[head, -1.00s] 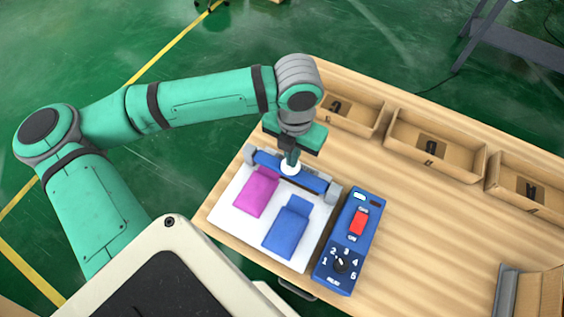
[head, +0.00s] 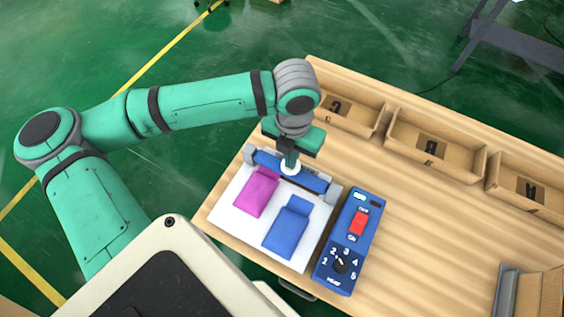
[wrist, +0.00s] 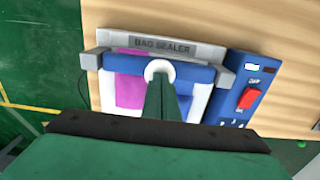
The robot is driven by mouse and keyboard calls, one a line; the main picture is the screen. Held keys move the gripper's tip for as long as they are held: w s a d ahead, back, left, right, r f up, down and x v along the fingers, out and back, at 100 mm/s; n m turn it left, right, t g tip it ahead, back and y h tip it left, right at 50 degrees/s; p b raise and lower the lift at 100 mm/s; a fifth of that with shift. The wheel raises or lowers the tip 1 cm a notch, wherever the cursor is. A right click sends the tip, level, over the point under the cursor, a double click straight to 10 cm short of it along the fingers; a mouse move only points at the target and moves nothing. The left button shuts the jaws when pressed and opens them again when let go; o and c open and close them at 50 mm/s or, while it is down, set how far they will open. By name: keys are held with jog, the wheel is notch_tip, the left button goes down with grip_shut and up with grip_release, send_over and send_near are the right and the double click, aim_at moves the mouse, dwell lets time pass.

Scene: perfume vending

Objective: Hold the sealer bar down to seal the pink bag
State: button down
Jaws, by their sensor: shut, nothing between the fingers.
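The blue sealer bar (head: 314,182) spans the back of the white bag sealer between two grey end pieces. It also shows in the wrist view (wrist: 198,74). The pink bag (head: 257,191) lies on the white plate (head: 228,200) with its top end at the bar; a blue bag (head: 288,227) lies to its right. My gripper (head: 290,165) is shut and empty, pointing down at the white round knob (wrist: 152,68) in the middle of the bar. Its fingertips appear to touch the knob, but they hide part of it, so the exact contact cannot be told.
The control box (head: 347,240) with a red switch (head: 357,222) and a numbered heat dial (head: 341,261) stands right of the sealer. Cardboard boxes (head: 433,146) line the far table edge.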

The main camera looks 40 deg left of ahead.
jog(key=shift+w+f, duration=0.1)
jog(key=shift+f, duration=0.3)
jog(key=shift+s+a+f, duration=0.15)
jog(key=shift+s+a, duration=0.05)
jog(key=shift+a, duration=0.05)
jog(key=shift+w+d+f, duration=0.1)
jog(key=shift+d+f, duration=0.2)
jog(key=shift+f, duration=0.25)
jog(key=shift+a+f, duration=0.15)
jog(key=shift+f, duration=0.3)
jog(key=shift+w, duration=0.1)
